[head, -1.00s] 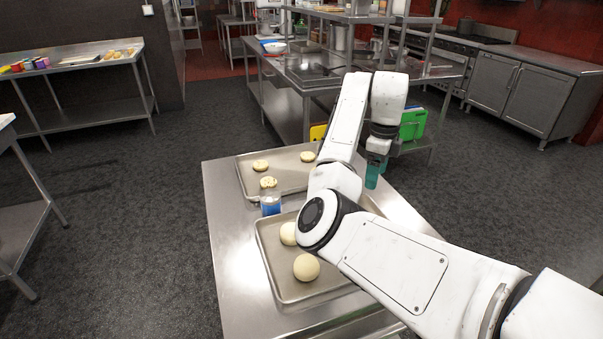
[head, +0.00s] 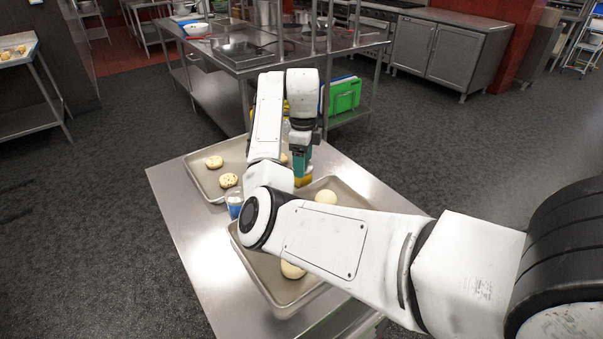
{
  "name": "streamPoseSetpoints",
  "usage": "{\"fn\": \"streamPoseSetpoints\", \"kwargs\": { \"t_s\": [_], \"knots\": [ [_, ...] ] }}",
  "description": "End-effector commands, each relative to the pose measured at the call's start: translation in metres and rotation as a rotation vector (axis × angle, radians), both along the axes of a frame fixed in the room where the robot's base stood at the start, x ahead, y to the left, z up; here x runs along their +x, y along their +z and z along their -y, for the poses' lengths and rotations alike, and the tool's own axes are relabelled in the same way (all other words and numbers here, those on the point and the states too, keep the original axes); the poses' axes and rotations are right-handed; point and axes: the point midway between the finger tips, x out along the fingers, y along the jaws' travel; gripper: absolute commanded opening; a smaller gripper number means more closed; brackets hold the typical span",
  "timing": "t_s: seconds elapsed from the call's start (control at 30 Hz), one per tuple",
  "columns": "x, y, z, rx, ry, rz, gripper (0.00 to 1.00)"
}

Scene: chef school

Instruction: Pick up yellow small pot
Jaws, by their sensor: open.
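A small yellow pot (head: 304,181) stands on the steel table between the two trays, partly hidden by my arm and gripper. My gripper (head: 302,168), with teal fingers, points down directly above it and is open. The fingertips overlap the pot's top in this view. I cannot tell whether they are around it or still above it.
A tray with topped buns (head: 206,187) lies at the back of the table, and a tray with dough balls (head: 341,190) in front. A blue-labelled jar (head: 234,206) stands between them at the left. The table's right side (head: 385,193) is clear.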

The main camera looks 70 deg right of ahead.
Motion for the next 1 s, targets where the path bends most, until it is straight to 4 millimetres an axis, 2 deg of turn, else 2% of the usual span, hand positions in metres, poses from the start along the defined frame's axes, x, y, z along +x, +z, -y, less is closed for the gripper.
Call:
{"fn": "streamPoseSetpoints", "kwargs": {
  "t_s": [0.3,0.6,1.0],
  "knots": [
    [0.001,-0.041,-0.004,0.002,0.002,-0.002,0.72],
    [0.002,-0.047,-0.003,0.0,0.001,0.0,0.72],
    [0.002,-0.046,-0.003,0.0,0.001,0.0,0.35]
  ]
}}
